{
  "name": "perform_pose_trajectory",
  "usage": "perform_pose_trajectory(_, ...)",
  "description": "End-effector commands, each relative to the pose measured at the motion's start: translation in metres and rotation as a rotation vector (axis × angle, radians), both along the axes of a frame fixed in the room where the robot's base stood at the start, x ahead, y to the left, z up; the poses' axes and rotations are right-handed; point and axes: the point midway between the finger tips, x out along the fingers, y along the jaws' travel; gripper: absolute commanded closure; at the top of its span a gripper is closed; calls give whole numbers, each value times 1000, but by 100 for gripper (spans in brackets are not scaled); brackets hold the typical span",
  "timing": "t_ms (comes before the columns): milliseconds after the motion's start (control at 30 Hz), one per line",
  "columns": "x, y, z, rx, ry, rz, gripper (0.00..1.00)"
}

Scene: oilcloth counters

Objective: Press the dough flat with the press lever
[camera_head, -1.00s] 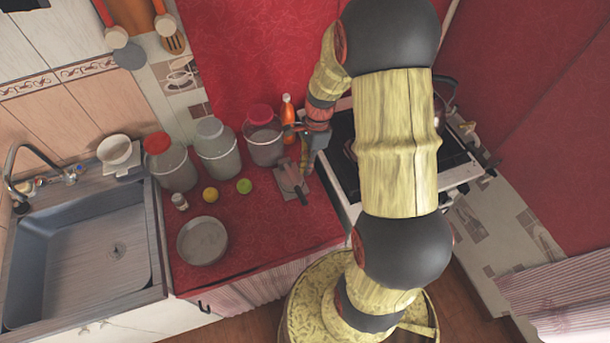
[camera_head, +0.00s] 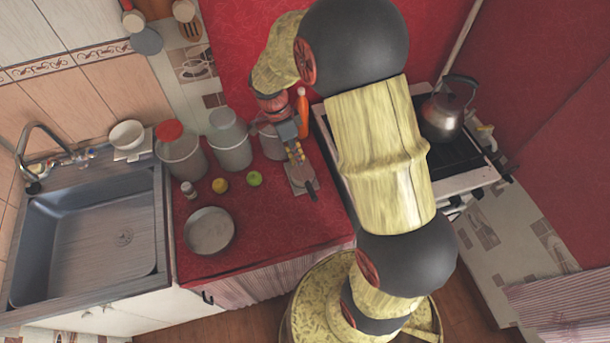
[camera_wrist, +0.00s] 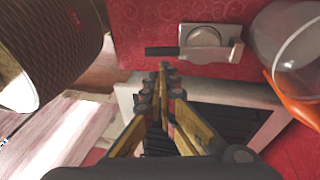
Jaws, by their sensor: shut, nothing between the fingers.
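The press (camera_head: 299,172) is a small grey metal plate device on the red counter, close to the stove. Its dark lever handle (camera_head: 312,191) points toward the counter's front. In the wrist view the press (camera_wrist: 223,50) is at the top, with its handle (camera_wrist: 161,51) pointing left. A pale round shape shows in it; I cannot tell whether this is dough. My gripper (camera_head: 299,157) is shut and empty, over the press in the head view. In the wrist view its fingertips (camera_wrist: 164,68) appear just beside the handle; contact cannot be told.
Several lidded jars (camera_head: 230,142) and an orange bottle (camera_head: 302,112) stand behind the press. A lime (camera_head: 254,178), a lemon (camera_head: 220,185) and a round pan (camera_head: 209,231) lie left of it. The stove with a kettle (camera_head: 443,112) is right. The counter's front is clear.

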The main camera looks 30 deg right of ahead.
Motion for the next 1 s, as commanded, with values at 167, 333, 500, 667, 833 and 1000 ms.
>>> perform_pose_trajectory(167, -7, -3, -25, 1, 6, -1, 100)
perform_pose_trajectory(333, -15, -8, -57, 2, 5, 0, 100)
perform_pose_trajectory(500, -23, -13, -89, 2, 5, 0, 100)
perform_pose_trajectory(667, -29, -16, -113, 2, 4, 0, 100)
perform_pose_trajectory(833, -32, -18, -127, 2, 2, 0, 100)
perform_pose_trajectory(1000, -33, -19, -132, 2, 1, 0, 100)
